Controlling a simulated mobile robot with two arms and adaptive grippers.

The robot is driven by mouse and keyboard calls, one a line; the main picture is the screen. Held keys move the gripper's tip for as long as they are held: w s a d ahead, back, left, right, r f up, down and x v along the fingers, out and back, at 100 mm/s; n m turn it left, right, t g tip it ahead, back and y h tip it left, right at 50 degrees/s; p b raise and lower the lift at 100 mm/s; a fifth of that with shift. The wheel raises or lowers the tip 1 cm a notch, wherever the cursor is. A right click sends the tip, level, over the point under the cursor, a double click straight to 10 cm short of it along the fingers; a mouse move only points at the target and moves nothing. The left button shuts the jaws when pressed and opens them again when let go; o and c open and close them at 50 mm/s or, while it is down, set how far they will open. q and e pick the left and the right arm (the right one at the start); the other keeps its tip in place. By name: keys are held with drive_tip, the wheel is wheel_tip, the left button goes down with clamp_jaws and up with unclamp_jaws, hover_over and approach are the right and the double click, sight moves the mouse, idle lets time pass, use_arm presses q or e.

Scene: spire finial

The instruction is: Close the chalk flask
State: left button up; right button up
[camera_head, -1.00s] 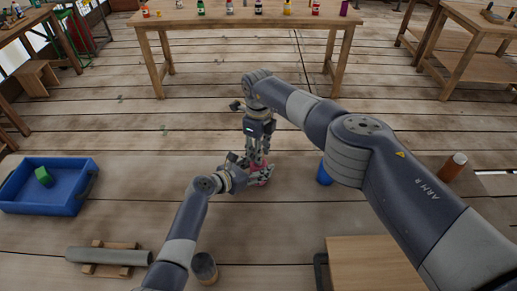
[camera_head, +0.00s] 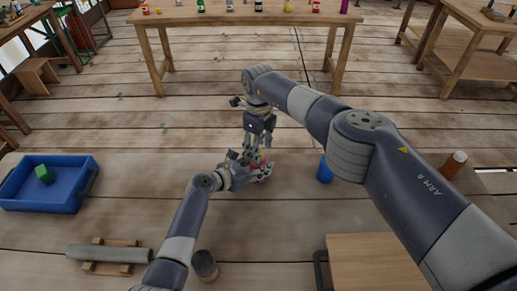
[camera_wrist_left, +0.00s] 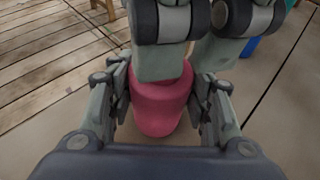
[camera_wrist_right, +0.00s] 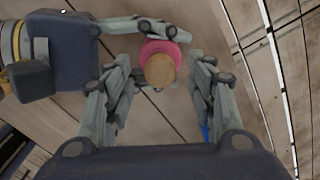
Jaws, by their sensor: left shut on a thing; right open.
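The pink flask (camera_wrist_left: 160,105) stands upright in the left wrist view, between the fingers of my left gripper (camera_head: 256,172), which is shut on it. In the right wrist view, a round tan-brown top (camera_wrist_right: 160,69) sits within the flask's pink edge (camera_wrist_right: 158,47). It looks like a stopper, but how deep it sits cannot be told. My right gripper (camera_head: 256,148) is open directly above the flask, pointing down, with its fingers (camera_wrist_right: 160,100) on either side of the tan top. In the head view the grippers hide much of the flask.
A blue cylinder (camera_head: 324,172) stands close right of the grippers, beside my right arm. A grey pipe (camera_head: 110,254) rests on a wooden cradle. Floor around the flask is mostly clear.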

wheel_tip(320, 180, up, 11)
drive_tip(key=shift+f, duration=0.15)
use_arm(q)
drive_tip(key=o, duration=1.6)
drive_tip(key=v, duration=1.2)
